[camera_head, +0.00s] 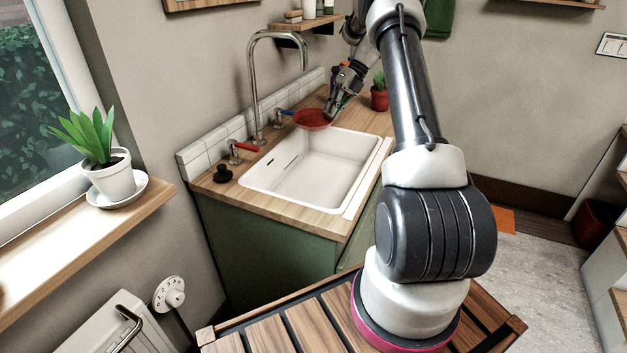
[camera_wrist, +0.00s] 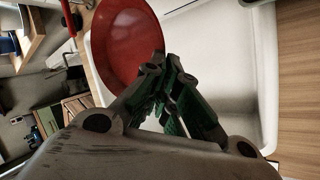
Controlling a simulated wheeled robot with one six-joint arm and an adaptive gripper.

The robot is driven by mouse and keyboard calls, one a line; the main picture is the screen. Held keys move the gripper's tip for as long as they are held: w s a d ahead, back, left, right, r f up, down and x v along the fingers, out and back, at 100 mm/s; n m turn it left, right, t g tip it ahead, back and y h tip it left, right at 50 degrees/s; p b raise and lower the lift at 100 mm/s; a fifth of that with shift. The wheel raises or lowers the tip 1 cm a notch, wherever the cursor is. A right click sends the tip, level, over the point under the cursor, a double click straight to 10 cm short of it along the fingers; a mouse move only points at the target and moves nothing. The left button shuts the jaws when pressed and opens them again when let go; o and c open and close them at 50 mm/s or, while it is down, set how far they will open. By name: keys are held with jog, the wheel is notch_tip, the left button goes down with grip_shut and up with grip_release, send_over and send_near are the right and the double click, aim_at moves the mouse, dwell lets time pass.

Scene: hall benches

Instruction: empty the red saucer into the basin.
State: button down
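The red saucer (camera_head: 311,118) is at the back edge of the white basin (camera_head: 300,178), near the tap. In the wrist view the saucer (camera_wrist: 125,40) shows as a broad red round beside the white basin (camera_wrist: 225,60). My gripper (camera_head: 330,113) is at the saucer's right side in the head view. In the wrist view the fingers of my gripper (camera_wrist: 160,68) are closed together at the saucer's rim. The saucer seems held off the worktop; its exact tilt is hard to tell. I can make out no contents in it. The basin looks empty.
A tall curved tap (camera_head: 258,90) stands left of the saucer, with a red-handled valve (camera_head: 242,148) nearer me. A black plug (camera_head: 223,174) lies on the wooden worktop (camera_head: 300,217). The space over the basin is clear.

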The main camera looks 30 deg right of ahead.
jog(key=shift+r, duration=0.15)
notch_tip(320, 180, up, 5)
jog(key=shift+f, duration=0.1)
dwell(0.5)
jog(key=shift+s, duration=0.1)
dwell(0.3)
